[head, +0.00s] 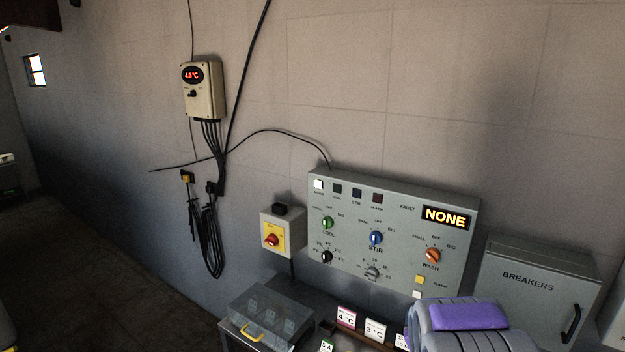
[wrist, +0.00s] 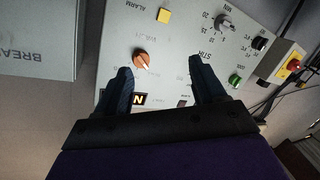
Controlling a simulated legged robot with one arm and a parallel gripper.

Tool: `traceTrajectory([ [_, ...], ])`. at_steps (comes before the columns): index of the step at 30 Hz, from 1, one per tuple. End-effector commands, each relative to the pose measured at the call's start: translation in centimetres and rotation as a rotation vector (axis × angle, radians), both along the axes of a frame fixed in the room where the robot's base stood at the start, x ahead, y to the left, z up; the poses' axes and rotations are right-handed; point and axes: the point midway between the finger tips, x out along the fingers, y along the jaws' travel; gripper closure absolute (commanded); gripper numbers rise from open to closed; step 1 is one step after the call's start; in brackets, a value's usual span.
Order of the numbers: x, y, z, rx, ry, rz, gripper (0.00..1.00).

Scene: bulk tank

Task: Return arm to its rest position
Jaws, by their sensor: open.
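My arm (head: 468,318), grey with a purple panel, shows at the bottom right of the head view, in front of the control panel's (head: 345,222) lower edge. My gripper (wrist: 160,76) shows in the wrist view with its two dark fingers apart and nothing between them. Beyond the fingers the panel's face appears upside down, with the orange wash knob (wrist: 141,58) near the left finger. I cannot tell if the fingertips touch the panel; they seem apart from it. In the head view the fingers are hidden. The panel display (head: 446,217) reads NONE.
A grey breaker box (head: 536,285) stands right of the panel. A yellow switch box with a red knob (head: 271,240) is to its left. A clear-lidded box (head: 268,310) and small temperature cards (head: 375,329) lie below. A thermostat (head: 203,90) with cables hangs on the wall.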

Motion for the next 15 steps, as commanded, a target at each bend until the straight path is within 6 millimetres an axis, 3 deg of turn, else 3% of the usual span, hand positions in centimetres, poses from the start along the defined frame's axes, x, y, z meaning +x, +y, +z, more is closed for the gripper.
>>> traceTrajectory([
  [8, -4.3, 4.0, 0.6, 0.211, 0.290, -0.006, 0.31],
  [15, -11.3, 8.1, 1.2, 0.368, 0.564, -0.023, 0.31],
])
